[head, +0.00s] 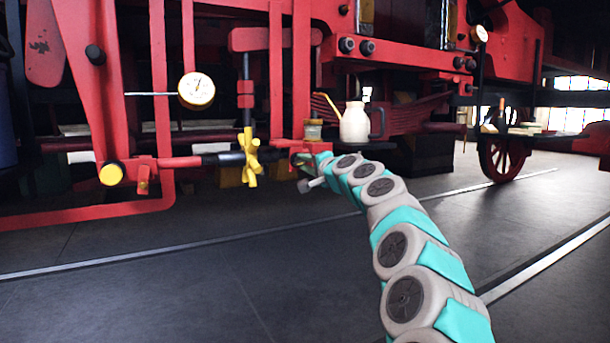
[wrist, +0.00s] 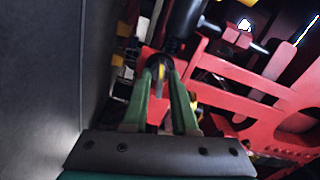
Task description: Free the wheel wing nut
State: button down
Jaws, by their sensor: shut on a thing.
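A yellow wing-shaped piece, which I take to be the wheel wing nut (head: 249,158), sits at the end of a black shaft on the red pipework in the head view. My gripper (head: 304,163) reaches in from the right at about the same height, its tips partly hard to make out. In the wrist view the green fingers of my gripper (wrist: 161,73) converge, shut on a small piece with a yellow sliver, which looks like the wheel wing nut (wrist: 160,71). The fingers hide most of it. The black shaft (wrist: 184,22) shows just beyond the tips.
A round gauge (head: 197,90) stands above and left. A cream oil can (head: 355,123) and a small jar (head: 313,129) stand close above my gripper. Red frame bars (head: 276,70) rise behind. The dark floor (head: 200,285) in front is clear.

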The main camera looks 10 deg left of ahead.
jog(key=shift+f+n+b, duration=0.1)
jog(key=shift+n+b, duration=0.2)
jog(key=shift+n, duration=0.3)
jog(key=c, duration=1)
grip_release()
jog(key=shift+o, duration=0.2)
jog(key=v, duration=0.7)
jog(key=shift+s+d, duration=0.25)
jog(key=shift+s, duration=0.05)
